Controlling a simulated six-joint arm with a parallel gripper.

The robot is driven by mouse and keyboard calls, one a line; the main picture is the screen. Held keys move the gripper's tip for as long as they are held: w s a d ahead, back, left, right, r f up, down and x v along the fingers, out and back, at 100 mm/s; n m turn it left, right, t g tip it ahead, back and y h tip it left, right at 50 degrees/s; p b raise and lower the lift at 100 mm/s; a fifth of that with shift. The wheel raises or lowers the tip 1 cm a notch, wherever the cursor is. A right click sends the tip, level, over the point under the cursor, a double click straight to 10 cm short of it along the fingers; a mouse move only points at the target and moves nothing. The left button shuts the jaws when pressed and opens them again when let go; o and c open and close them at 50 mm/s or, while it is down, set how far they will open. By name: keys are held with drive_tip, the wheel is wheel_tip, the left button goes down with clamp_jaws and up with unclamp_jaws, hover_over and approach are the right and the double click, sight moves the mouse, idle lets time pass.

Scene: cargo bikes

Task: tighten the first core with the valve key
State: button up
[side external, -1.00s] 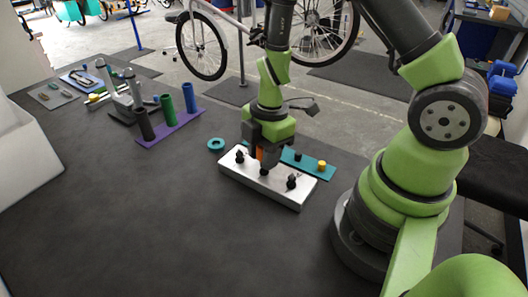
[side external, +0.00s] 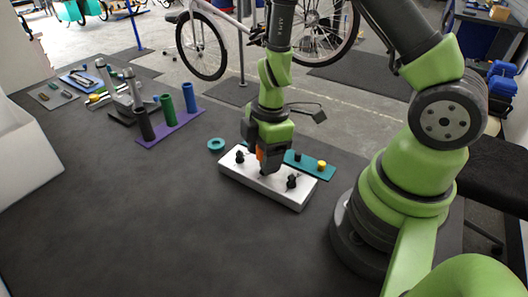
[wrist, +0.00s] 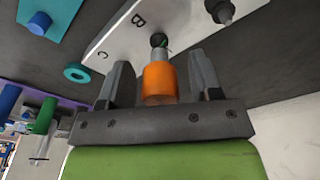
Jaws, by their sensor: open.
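The white block (side external: 262,187) lies on the dark bench with black cores along its top. One core (side external: 240,157) is near its left end and another (side external: 291,181) near its right end. The letters B and C show on it in the wrist view. The valve key (wrist: 158,80) has an orange handle and a grey tip. It points at the dark core (wrist: 158,40) beside the letter B; I cannot tell whether it is fully seated. My gripper (side external: 267,166) is low over the block's middle. Its open fingers (wrist: 160,62) stand either side of the orange handle, with gaps on both sides.
A teal strip with a yellow peg (side external: 321,165) and black peg (side external: 297,156) lies behind the block. A blue peg (wrist: 40,22) shows in the wrist view. A teal ring (side external: 216,144) and a purple rack (side external: 172,134) with coloured tubes are to the left. The front bench is clear.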

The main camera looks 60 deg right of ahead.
drive_tip(key=n, duration=0.6)
drive_tip(key=shift+g, duration=0.4)
drive_tip(key=n, duration=0.6)
drive_tip(key=shift+g, duration=0.4)
drive_tip(key=shift+c, duration=0.4)
drive_tip(key=c, duration=0.9)
drive_tip(key=m, duration=0.7)
drive_tip(key=shift+t, duration=0.4)
drive_tip(key=shift+c, duration=0.2)
drive_tip(key=m, duration=0.5)
drive_tip(key=shift+t, duration=0.4)
